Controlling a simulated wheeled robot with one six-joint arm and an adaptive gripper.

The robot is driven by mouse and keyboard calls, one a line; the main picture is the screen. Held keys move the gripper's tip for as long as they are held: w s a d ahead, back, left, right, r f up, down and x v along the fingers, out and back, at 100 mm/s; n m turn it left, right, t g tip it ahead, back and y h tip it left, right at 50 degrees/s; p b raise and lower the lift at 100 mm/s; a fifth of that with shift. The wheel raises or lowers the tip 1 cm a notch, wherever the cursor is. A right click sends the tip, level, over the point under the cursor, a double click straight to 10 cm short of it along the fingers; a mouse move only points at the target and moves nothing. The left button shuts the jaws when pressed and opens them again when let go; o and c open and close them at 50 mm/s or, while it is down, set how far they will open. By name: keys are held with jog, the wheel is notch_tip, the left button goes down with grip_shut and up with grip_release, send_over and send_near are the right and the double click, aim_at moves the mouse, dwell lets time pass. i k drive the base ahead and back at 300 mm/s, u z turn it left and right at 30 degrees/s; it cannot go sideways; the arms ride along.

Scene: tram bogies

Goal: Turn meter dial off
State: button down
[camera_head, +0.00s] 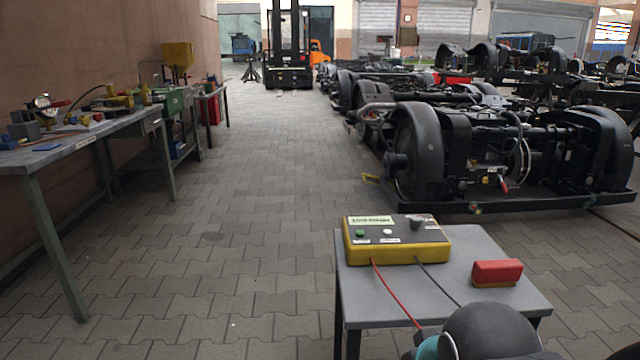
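The meter (398,245) is a yellow box with a dark grey top panel, lying on a small grey table in the lower right of the head view. Its dark dial knob (416,223) stands at the right of the panel. The way the knob points is too small to tell. A green button (360,233), a white button (387,232) and a pale green label (371,220) are on the same panel. Part of my arm shows at the bottom edge, in front of the table. My gripper's fingers are not in view.
A red block (497,270) lies right of the meter on the small table (445,300). A red cable (395,292) and a dark cable run from the meter toward the front edge. Bogies (470,150) stand behind, a workbench (90,135) at left. The paved aisle between is clear.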

aim_at(416, 221)
jog(key=k, duration=0.6)
jog(key=z, duration=0.55)
jog(key=i, duration=1.15)
jog(key=u, duration=0.55)
